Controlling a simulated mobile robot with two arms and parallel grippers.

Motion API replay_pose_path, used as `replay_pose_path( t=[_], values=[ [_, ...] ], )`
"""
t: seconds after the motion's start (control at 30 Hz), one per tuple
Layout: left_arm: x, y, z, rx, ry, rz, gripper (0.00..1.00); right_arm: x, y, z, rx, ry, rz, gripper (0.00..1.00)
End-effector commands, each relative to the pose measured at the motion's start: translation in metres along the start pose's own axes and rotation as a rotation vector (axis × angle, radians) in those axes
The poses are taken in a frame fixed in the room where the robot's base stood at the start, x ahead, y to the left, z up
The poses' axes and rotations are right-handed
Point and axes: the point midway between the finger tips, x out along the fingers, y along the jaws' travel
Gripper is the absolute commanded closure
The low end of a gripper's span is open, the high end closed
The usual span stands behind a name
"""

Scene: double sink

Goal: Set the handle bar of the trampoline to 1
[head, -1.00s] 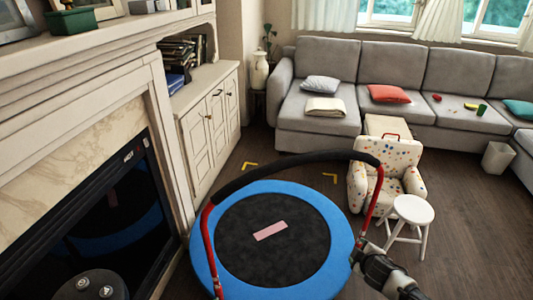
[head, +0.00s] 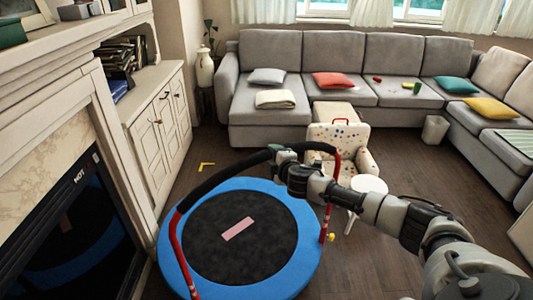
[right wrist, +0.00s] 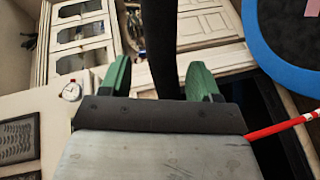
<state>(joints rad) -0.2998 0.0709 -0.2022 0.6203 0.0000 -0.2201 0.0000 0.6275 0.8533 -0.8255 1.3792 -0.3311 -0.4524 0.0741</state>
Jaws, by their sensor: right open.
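The trampoline has a blue rim (head: 305,240), a black mat (head: 265,255) with a pink patch, and a handle bar (head: 222,169) arching over it. The bar has black padding and red uprights; the right upright (head: 325,215) has a yellow piece near its foot. My right gripper (head: 281,152) is at the bar's padded top, right of its middle. In the right wrist view the padded bar (right wrist: 165,45) runs between the open green fingers of this gripper (right wrist: 159,78), with gaps visible on both sides. My left gripper is not in view.
A fireplace (head: 75,190) and white cabinet (head: 160,135) stand close on the left. A spotted armchair (head: 350,150) and white stool (head: 370,183) are beyond the right upright, partly behind my right arm. A grey sofa (head: 330,50) lines the back.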

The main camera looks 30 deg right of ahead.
Motion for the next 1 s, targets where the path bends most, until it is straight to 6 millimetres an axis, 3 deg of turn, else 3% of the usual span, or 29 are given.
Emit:
replay_pose_path(
  t=[0.1, 0.3, 0.73, 1.0],
  values=[
    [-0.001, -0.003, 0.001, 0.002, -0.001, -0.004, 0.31, 0.017, 0.001, -0.001, 0.0, 0.0, 0.001, 0.38],
    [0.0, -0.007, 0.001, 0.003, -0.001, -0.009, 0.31, 0.031, 0.001, 0.003, 0.004, 0.001, 0.003, 0.38],
    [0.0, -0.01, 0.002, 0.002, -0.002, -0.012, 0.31, 0.036, 0.001, 0.004, 0.004, 0.002, 0.003, 0.38],
    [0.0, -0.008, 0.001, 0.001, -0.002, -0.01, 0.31, 0.036, 0.003, 0.004, 0.005, 0.002, 0.006, 0.79]
  ],
)
